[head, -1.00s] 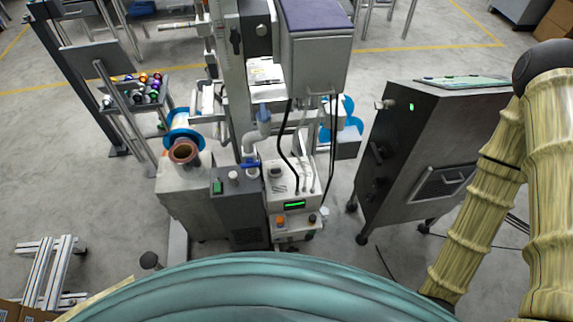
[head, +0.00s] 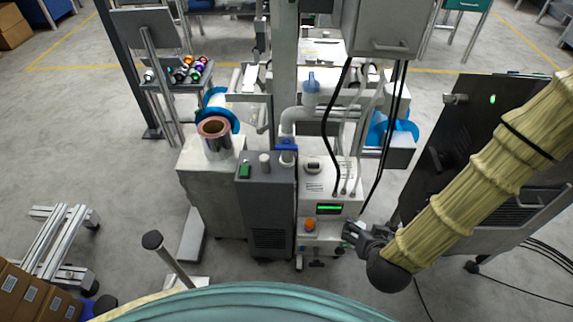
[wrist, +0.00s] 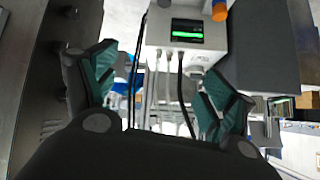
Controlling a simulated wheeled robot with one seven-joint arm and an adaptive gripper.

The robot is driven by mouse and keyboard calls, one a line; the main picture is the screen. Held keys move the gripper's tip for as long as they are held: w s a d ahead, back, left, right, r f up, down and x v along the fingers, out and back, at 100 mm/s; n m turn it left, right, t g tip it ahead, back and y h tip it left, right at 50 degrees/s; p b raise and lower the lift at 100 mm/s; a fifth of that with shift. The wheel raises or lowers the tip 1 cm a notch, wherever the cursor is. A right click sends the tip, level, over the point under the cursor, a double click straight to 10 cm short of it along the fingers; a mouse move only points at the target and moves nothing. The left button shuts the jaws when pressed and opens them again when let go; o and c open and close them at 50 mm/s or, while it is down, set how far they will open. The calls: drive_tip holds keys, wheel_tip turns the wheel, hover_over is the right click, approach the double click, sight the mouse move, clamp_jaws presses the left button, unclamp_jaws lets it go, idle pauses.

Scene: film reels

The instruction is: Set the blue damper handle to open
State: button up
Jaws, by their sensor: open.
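Two blue handle-like parts show in the head view: an upright blue piece (head: 311,83) above the grey elbow pipe, and a small blue lever (head: 287,146) low on the pipe behind the dark grey box. I cannot tell for sure which is the damper handle. My gripper (head: 352,230) is in front of the white control box, to the right of and nearer than both blue parts, and touches neither. In the wrist view my gripper (wrist: 160,88) has its teal-padded fingers wide apart with nothing held. A blue patch shows beside the left finger, too unclear to name.
The white control box (head: 328,195) has a green display and an orange knob. Black cables hang above it. The dark grey box (head: 264,205) stands left of it. A dark cabinet (head: 480,140) is at the right, behind my arm.

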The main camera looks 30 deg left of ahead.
drive_tip(key=w+a+r+n+t+y+b, duration=0.1)
drive_tip(key=a+r+t+b, duration=0.1)
drive_tip(key=a+b, duration=0.45)
drive_tip(key=w+a+r+n+t+y+b, duration=0.1)
drive_tip(key=a+t+y+b, duration=0.1)
drive_tip(key=a+b, duration=0.45)
drive_tip(key=t+y+b, duration=0.2)
drive_tip(key=t+b, duration=0.1)
drive_tip(key=b, duration=0.5)
approach(286, 150)
drive_tip(key=shift+n, duration=0.5)
drive_tip(key=b+x, duration=0.2)
drive_tip(key=x, duration=0.7)
drive_tip(key=shift+w+a+r, duration=0.1)
drive_tip(key=shift+w, duration=0.15)
drive_tip(key=c, duration=1)
